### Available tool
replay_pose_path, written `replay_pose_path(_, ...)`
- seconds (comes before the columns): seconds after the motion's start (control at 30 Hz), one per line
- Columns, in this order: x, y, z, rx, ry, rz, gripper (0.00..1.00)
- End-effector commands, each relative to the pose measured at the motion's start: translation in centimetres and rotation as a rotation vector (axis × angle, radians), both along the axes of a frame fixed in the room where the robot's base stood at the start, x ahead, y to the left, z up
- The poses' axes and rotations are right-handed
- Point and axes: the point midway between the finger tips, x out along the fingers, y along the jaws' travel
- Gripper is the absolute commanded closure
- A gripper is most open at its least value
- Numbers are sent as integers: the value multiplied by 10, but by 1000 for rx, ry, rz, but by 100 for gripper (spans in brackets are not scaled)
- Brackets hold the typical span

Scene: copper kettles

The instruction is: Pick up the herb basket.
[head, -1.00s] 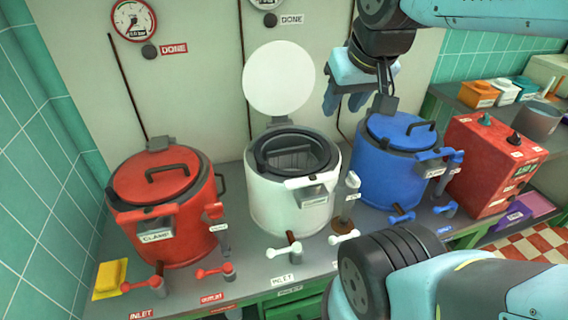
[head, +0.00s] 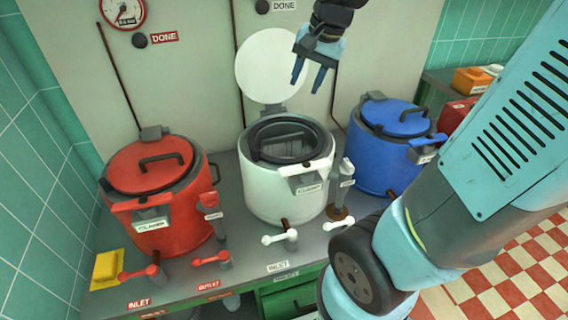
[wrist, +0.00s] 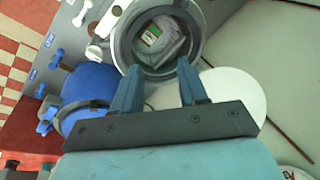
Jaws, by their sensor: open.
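The white kettle (head: 283,195) stands open in the middle of the counter, its round white lid (head: 272,62) tilted up behind it. A dark basket-like insert (head: 290,150) shows inside its dark rim and seems to be the herb basket. In the wrist view the kettle's opening shows a grey form with a pale, green-marked label (wrist: 152,36) inside; details are unclear. My gripper (head: 308,77) is open and empty, fingers pointing down, above and slightly right of the kettle's mouth, in front of the lid. In the wrist view my gripper (wrist: 160,72) has its fingers apart below the opening.
A closed red kettle (head: 165,205) stands left and a closed blue kettle (head: 385,160) right. White (head: 280,238) and red (head: 140,272) valve handles stick out in front. A yellow block (head: 107,266) lies at the counter's left front.

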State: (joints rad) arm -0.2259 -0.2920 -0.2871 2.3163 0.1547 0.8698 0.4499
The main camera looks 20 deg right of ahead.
Motion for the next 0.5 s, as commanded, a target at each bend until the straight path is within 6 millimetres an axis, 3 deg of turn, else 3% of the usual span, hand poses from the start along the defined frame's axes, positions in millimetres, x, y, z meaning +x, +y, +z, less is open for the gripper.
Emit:
replay_pose_path(0.1, 28, 2, -20, 33, 73, -110, 57)
replay_pose_path(0.5, 110, 4, -93, 53, 258, -514, 57)
